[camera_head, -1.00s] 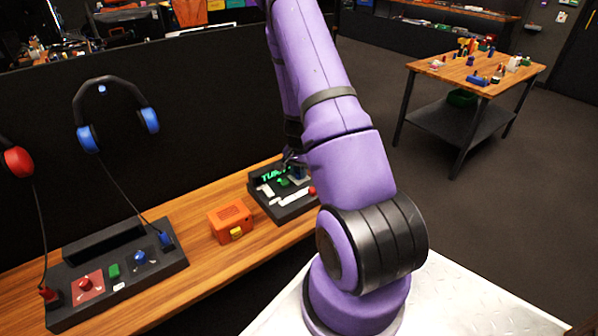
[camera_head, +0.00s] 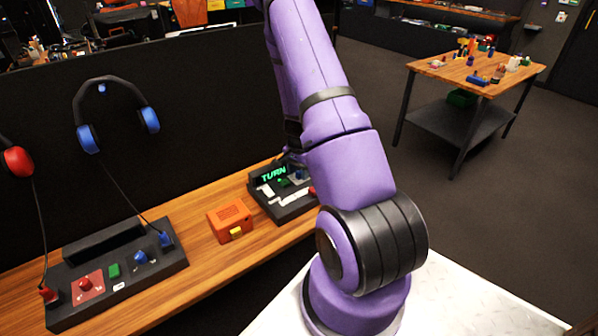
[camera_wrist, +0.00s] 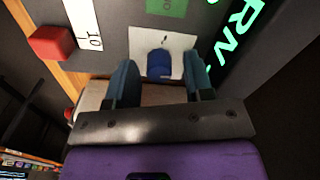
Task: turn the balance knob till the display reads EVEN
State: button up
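The panel (camera_head: 276,208) is a dark box on the wooden bench. Its display (camera_head: 273,173) reads TURN in green; part of it also shows in the wrist view (camera_wrist: 236,38). A blue knob (camera_wrist: 159,64) sits on a pale plate in the wrist view, and it shows small beside my arm in the head view (camera_head: 298,175). I read no label naming it. My gripper (camera_wrist: 161,72) is open, its two fingers spread to either side of the blue knob, with a gap at each side. In the head view my arm mostly hides the gripper.
A red button (camera_wrist: 50,42), a white labelled strip (camera_wrist: 84,22) and a green part (camera_wrist: 166,6) lie near the knob. An orange box (camera_head: 230,221) and a headphone console (camera_head: 118,268) stand to the left on the bench. A black partition (camera_head: 200,110) rises behind.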

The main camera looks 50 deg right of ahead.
aim_at(299, 172)
notch_tip(299, 172, up, 11)
dwell(0.8)
jog(key=shift+f, duration=0.1)
dwell(0.4)
